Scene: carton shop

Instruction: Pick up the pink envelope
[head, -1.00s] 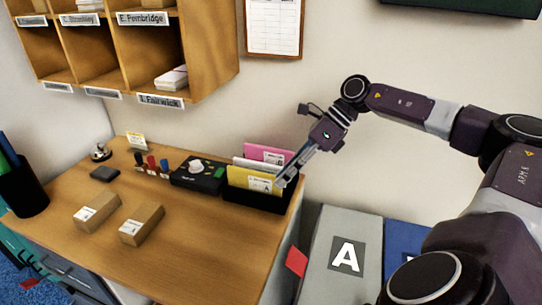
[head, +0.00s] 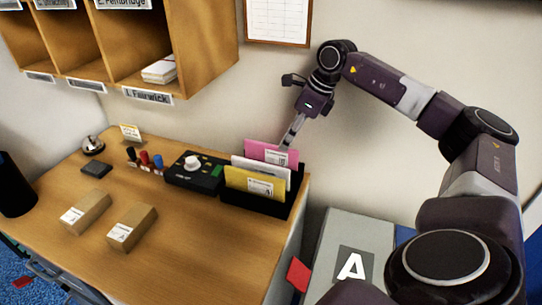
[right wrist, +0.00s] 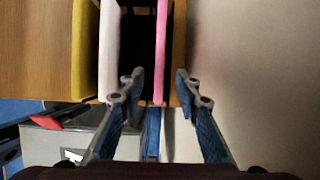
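The pink envelope (head: 270,151) stands upright at the back of a black holder (head: 288,207) on the desk, behind a white envelope (head: 262,170) and a yellow envelope (head: 254,184). My right gripper (head: 288,142) is at the pink envelope's upper right edge, pointing down. In the right wrist view, my right gripper (right wrist: 159,82) is open, and the pink envelope (right wrist: 161,50) runs edge-on between its two fingers. The white envelope (right wrist: 109,50) lies just left of the left finger. Contact with the pink envelope does not show. My left gripper is not in view.
A black box with a knob (head: 194,171) sits left of the holder. Two small cartons (head: 132,226) lie on the desk. The wall rises close behind the holder, and wooden pigeonholes (head: 205,50) hang above. A grey bin marked A (head: 345,235) stands right of the desk.

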